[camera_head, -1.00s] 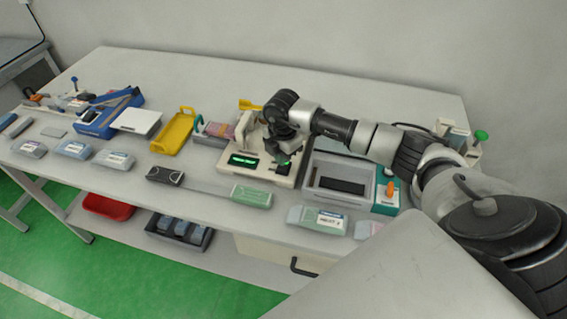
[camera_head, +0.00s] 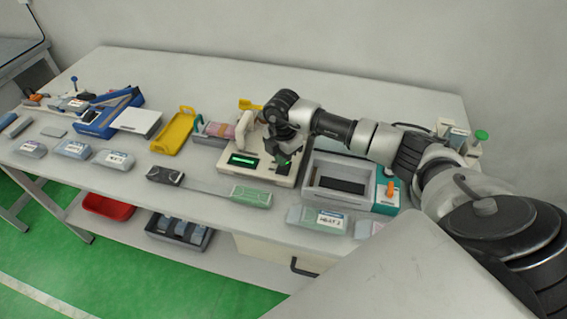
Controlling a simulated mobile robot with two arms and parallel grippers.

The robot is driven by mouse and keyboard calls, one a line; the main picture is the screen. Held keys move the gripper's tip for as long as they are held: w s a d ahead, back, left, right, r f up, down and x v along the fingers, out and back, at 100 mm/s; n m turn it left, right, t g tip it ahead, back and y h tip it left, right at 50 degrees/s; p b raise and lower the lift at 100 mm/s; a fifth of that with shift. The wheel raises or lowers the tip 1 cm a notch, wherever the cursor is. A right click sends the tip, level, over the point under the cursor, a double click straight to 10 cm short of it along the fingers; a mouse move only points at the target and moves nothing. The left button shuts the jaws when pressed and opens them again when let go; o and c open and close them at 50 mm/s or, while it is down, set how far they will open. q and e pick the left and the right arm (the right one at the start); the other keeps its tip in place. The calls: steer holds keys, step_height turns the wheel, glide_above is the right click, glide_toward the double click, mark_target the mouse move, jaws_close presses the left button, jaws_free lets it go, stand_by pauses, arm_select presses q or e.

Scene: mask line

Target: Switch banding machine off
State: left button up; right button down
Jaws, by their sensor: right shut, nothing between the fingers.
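The banding machine (camera_head: 255,173) is a cream-coloured unit near the middle of the table, with a green display (camera_head: 243,160) on its front panel. The display shows green. My right gripper (camera_head: 283,160) is shut and empty, pointing down at the right part of the machine's front panel. The gripper hides that part of the panel, including the place of its switch. I cannot tell whether the fingertips touch it. My left gripper is not in view.
A grey tray unit with a teal side and orange knob (camera_head: 391,189) stands just right of the machine. A yellow tray (camera_head: 172,135) and a banknote holder (camera_head: 215,131) are to its left. The table's back is clear.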

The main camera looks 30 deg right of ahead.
mark_target(283, 167)
steer(key=shift+s+f+b, duration=0.1)
steer(key=shift+f+b, duration=0.8)
steer(key=shift+f, duration=0.45)
stand_by(0.4)
steer(key=shift+r+p, duration=0.8)
steer(key=shift+r, duration=0.1)
steer(key=shift+r+p, duration=2.05)
steer(key=shift+r, duration=0.6)
